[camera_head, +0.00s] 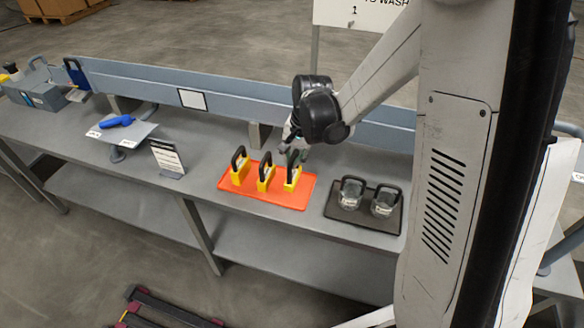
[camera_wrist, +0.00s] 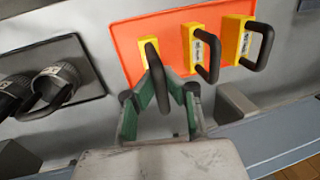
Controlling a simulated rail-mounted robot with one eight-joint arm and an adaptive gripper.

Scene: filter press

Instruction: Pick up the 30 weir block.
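Three yellow blocks with black loop handles stand in a row on an orange tray (camera_head: 262,203). In the head view they are the left block (camera_head: 240,176), the middle block (camera_head: 265,183) and the right block (camera_head: 291,184). Their labels are too small to read, so I cannot tell which is the 30 weir block. My gripper (camera_head: 297,150) is at the right block. In the wrist view this block (camera_wrist: 189,40) is leftmost, and my open gripper (camera_wrist: 172,82) has its fingers by its handle (camera_wrist: 154,62). I see no clear grip on the handle.
A sign (camera_head: 167,158) stands to the left, beside a small raised stand with a blue tool (camera_head: 117,121). A grey rail (camera_head: 235,107) runs along the bench's back.

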